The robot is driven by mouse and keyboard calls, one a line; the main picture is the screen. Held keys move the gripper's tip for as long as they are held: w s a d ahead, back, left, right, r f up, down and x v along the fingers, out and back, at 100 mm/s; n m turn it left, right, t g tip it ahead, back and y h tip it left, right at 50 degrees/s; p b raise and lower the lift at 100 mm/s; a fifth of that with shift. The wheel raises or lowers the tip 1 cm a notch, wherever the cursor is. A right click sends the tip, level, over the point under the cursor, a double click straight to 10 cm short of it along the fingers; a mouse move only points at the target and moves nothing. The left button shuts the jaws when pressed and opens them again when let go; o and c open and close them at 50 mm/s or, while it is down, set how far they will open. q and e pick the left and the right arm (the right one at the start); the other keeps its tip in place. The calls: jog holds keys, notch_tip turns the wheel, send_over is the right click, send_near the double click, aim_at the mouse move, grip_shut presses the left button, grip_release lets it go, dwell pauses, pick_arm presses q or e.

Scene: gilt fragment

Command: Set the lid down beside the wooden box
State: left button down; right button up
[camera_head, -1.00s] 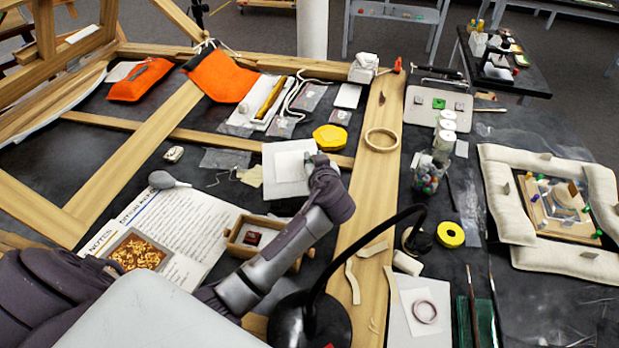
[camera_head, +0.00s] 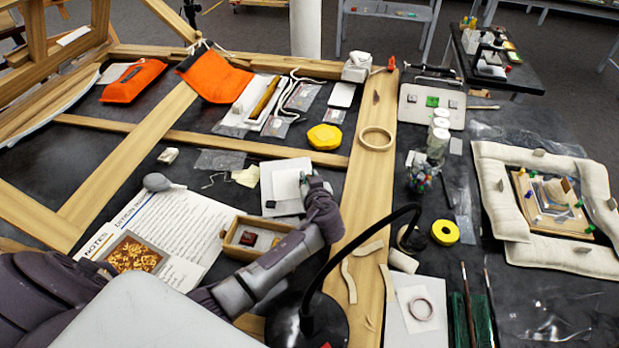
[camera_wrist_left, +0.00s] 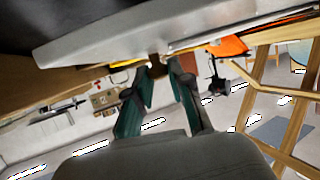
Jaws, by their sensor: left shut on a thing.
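The wooden box (camera_head: 228,247) stands open beside the notes sheet, with a small dark red piece (camera_head: 249,239) inside. My left gripper (camera_head: 304,180) is beyond the box and to its right. In the left wrist view its green fingers (camera_wrist_left: 158,84) are closed on a small brown part (camera_wrist_left: 157,66) under a pale slab (camera_wrist_left: 110,37), which appears to be the lid. In the head view a pale square plate (camera_head: 287,186) shows at the fingertips, over a larger pale square. I cannot tell whether the plate touches what is below. My right gripper is out of view.
The notes sheet (camera_head: 187,224) is left of the box. A wooden beam (camera_head: 362,196) and a black lamp (camera_head: 310,308) are to the right.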

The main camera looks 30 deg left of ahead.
pick_arm(q)
jog(key=shift+f+b, duration=0.4)
jog(key=c, duration=1)
grip_release()
jog(key=shift+c, duration=0.2)
jog(key=shift+r, duration=0.1)
jog(key=shift+r+p, duration=0.2)
jog(key=shift+p, duration=0.1)
jog(key=shift+r+p, duration=0.4)
jog(key=shift+p, duration=0.1)
jog(key=b+v, duration=0.1)
jog(key=v, duration=0.5)
jog(key=shift+s+d+f+b, duration=0.1)
jog(key=shift+s+d+b, duration=0.1)
jog(key=shift+b, duration=0.2)
jog(key=shift+s+d+r, duration=0.25)
jog(key=shift+s, duration=0.1)
